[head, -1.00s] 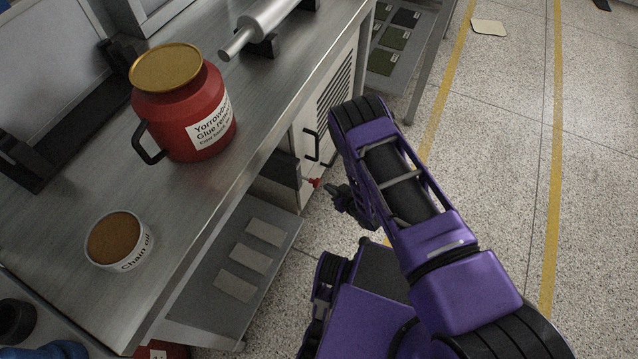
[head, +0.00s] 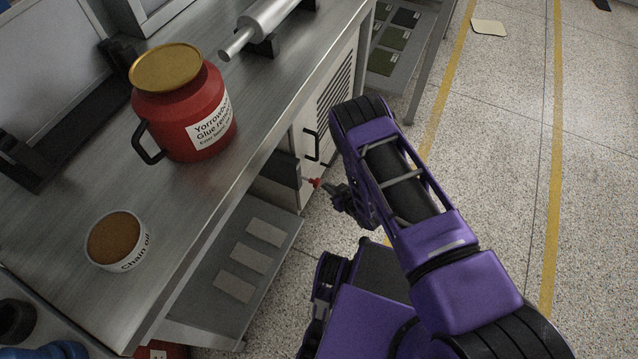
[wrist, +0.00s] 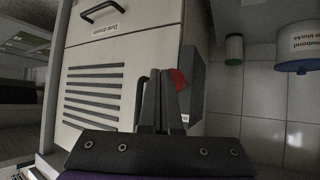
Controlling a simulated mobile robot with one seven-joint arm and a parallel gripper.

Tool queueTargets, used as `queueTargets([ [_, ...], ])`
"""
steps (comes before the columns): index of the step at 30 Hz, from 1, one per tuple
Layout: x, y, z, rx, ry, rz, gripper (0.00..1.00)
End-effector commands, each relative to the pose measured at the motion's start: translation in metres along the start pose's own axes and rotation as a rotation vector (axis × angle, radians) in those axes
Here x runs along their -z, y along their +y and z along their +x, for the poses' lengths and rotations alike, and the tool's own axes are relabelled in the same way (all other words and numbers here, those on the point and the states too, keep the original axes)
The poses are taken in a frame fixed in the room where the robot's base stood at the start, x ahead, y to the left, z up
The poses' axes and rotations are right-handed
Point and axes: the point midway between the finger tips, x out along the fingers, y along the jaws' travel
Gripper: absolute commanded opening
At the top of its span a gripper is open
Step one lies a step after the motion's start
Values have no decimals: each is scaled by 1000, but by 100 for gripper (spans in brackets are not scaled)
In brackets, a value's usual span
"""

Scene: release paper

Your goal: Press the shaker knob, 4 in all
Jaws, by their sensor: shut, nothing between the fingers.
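A small red knob (head: 314,183) sticks out from the front of the cabinet under the bench, by a dark grey box. In the wrist view the red knob (wrist: 179,79) shows just behind the right finger, which hides part of it. My gripper (head: 327,186) is shut and empty, with its fingertips right at the knob. In the wrist view my gripper (wrist: 166,72) points at the cabinet front. I cannot tell whether the tips touch the knob.
The grey box (wrist: 192,88) stands beside the knob. A cabinet front (wrist: 105,75) has vents, a label and a black handle (head: 312,145). On the bench stand a red jug (head: 180,125) and a white tub (head: 140,252).

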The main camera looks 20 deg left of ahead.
Motion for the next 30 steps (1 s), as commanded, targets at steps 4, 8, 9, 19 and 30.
queueTargets([
  [4, 3, -2, 3, -1, 1, 1, 0],
  [8, 3, -2, 3, -1, 0, 0, 0],
  [9, 3, -2, 3, -1, 0, 0, 0],
  [19, 3, -3, 4, 0, 0, 0, 0],
  [30, 6, -5, 8, 0, 1, 0, 0],
])
